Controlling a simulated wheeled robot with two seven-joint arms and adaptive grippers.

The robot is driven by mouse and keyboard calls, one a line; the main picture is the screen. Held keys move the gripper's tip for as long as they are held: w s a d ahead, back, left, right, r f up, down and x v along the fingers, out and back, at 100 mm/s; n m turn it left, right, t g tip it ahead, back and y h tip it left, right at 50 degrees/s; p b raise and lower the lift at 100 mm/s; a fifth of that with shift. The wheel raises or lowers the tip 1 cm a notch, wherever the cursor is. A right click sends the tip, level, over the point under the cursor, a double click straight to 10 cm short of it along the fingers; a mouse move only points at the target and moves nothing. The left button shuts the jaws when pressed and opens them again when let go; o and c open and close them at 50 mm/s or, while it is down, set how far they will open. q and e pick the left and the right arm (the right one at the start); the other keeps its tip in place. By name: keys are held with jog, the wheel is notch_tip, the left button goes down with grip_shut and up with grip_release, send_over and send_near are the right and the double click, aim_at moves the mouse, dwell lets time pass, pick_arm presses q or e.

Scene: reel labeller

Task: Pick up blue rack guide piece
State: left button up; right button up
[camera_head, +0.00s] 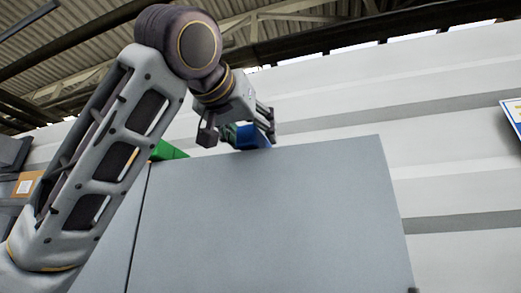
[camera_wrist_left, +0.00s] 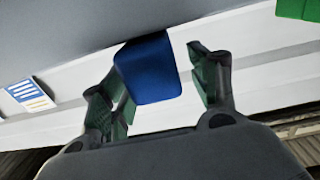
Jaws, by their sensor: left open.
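The blue rack guide piece (camera_head: 252,137) sits on the top edge of a tall grey cabinet in the head view. In the left wrist view the blue piece (camera_wrist_left: 149,70) lies between the two spread fingers, closer to the left-hand finger. My left gripper (camera_head: 238,134) reaches over the cabinet top with its fingers on either side of the piece. The left gripper (camera_wrist_left: 160,85) is open, and a gap shows between the piece and the right-hand finger. Whether the left-hand finger touches the piece is unclear. My right gripper is in neither view.
The grey cabinet (camera_head: 265,215) fills the lower middle of the head view. A green piece (camera_head: 168,151) sits on the cabinet top to the left, behind my arm. It may be the green block (camera_wrist_left: 298,9) in the wrist view. Shelves with a box (camera_head: 26,186) stand far left.

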pick_arm(q)
jog(key=shift+p+x, duration=0.6)
jog(key=shift+x, duration=1.5)
jog(key=shift+f, duration=0.15)
jog(key=c, duration=1.2)
jog(key=shift+c, duration=0.2)
jog(key=shift+s+r, duration=0.1)
jog(key=shift+r, duration=1.2)
notch_tip(320, 180, up, 7)
jog(key=shift+r, duration=0.2)
